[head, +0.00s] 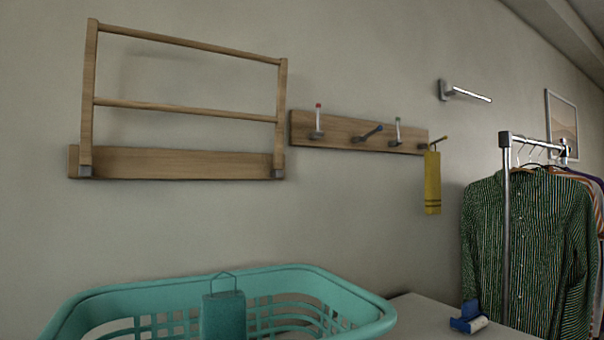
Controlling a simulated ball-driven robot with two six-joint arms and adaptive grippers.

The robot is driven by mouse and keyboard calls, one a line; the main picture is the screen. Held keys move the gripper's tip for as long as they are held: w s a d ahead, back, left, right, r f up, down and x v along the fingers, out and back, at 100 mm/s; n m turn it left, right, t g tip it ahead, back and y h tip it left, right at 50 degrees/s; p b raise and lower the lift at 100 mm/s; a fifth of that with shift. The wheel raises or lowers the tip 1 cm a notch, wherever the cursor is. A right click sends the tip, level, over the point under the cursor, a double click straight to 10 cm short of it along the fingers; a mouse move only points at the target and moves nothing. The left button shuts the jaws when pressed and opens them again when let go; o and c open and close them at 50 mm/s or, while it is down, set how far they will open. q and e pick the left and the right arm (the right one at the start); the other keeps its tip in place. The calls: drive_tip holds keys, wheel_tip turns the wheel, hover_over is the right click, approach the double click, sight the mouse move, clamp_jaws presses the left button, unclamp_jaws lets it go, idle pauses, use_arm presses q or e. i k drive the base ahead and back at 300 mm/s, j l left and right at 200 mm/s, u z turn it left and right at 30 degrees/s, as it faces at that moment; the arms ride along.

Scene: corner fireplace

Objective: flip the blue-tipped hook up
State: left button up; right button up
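A wooden hook rail (345,126) is fixed to the wall right of centre and carries several hooks. The blue-tipped hook (367,133) is second from the left. It sticks out from the rail, slanting up to the right, with its dark blue tip at the upper right end. The red-tipped hook (318,120) on its left stands upright. The hook with a pale teal tip (398,131) on its right also stands upright. The yellowish hook (436,142) at the right end sticks out with a yellow cloth (432,182) hanging below it. Neither of my grippers shows in the head view.
A wooden folding rack (180,163) is on the wall at left. A teal laundry basket (350,303) holding a teal container (223,314) stands below. A small blue-and-white object (468,319) lies right of it. Clothes (530,240) hang at right, below a wall peg (462,92).

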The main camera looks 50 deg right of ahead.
sight(380, 127)
drive_tip(key=z, duration=1.95)
